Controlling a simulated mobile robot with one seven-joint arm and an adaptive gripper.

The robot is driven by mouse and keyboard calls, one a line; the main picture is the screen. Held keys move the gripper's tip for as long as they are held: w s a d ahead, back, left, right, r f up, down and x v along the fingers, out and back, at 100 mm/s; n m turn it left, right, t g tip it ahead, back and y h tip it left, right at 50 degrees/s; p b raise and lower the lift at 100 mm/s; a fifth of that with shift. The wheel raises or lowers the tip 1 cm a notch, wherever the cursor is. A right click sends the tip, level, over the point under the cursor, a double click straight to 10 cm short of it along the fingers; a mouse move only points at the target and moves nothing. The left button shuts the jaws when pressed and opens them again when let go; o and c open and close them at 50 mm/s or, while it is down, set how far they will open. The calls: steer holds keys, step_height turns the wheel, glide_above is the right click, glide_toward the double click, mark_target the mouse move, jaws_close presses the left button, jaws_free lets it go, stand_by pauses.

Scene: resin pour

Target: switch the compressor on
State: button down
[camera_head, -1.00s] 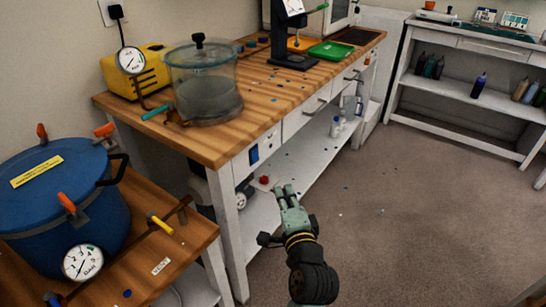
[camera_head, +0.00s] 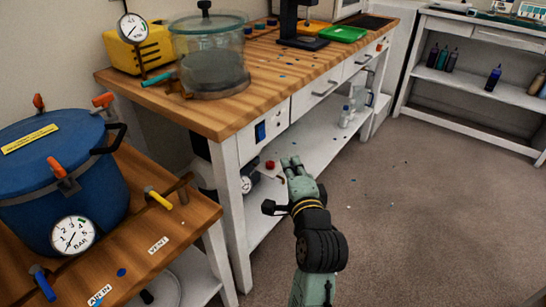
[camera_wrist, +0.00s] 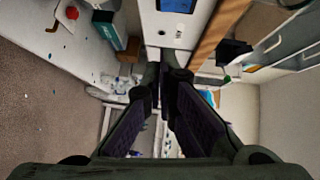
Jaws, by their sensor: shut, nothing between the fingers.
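A blue switch plate (camera_head: 260,132) is set in the white front panel of the wooden bench. It also shows at the top edge of the wrist view (camera_wrist: 177,5). Under the bench, partly hidden by the front leg, is machinery with a round gauge (camera_head: 248,183), which may be the compressor. A small red knob (camera_head: 270,164) shows beside it. My gripper (camera_head: 291,162) is shut and empty, in front of the bench, lower than the switch plate and to its right. In the wrist view its fingertips (camera_wrist: 163,58) point along the white panel, apart from the blue plate.
A blue pressure pot (camera_head: 60,185) with a gauge stands on the low wooden table at left. The bench (camera_head: 160,100) holds a glass chamber (camera_head: 210,65) and a yellow pump (camera_head: 125,45). Bottles (camera_head: 346,115) stand on its lower shelf.

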mark_target(262, 133)
steer(key=w+a+f+b, duration=0.1)
steer(key=w+a, duration=0.3)
steer(key=w, duration=0.5)
steer(key=shift+w+a+b, duration=0.2)
steer(key=shift+w+b, duration=0.2)
steer(key=shift+b, duration=0.15)
steer(key=shift+w+a+f+p, duration=0.25)
steer(key=shift+a+p, duration=0.1)
steer(key=shift+p, duration=0.15)
steer(key=shift+d, duration=0.15)
